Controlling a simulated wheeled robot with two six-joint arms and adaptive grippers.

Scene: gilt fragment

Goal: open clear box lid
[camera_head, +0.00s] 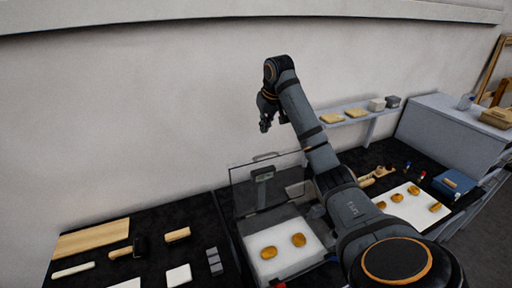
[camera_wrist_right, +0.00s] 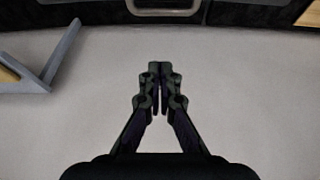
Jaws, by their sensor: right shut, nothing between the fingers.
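The clear box (camera_head: 290,267) stands on the dark work surface at the lower middle of the head view. Two gold pieces, one at the left (camera_head: 268,252) and one at the right (camera_head: 299,240), lie on its white floor. Its clear, dark-edged lid (camera_head: 244,194) stands raised at the back of the box, tilted up toward the wall. My right gripper (camera_head: 265,120) is up in the air above and behind the lid, apart from it. In the right wrist view its fingers (camera_wrist_right: 157,70) are together with nothing between them. My right arm hides the box's right side. My left gripper is out of view.
Wooden pieces, a brush and white blocks lie on the left surface. A white board (camera_head: 412,205) with several gold pieces lies at the right, near a blue box (camera_head: 453,185). A wall shelf (camera_head: 362,116) holds small blocks.

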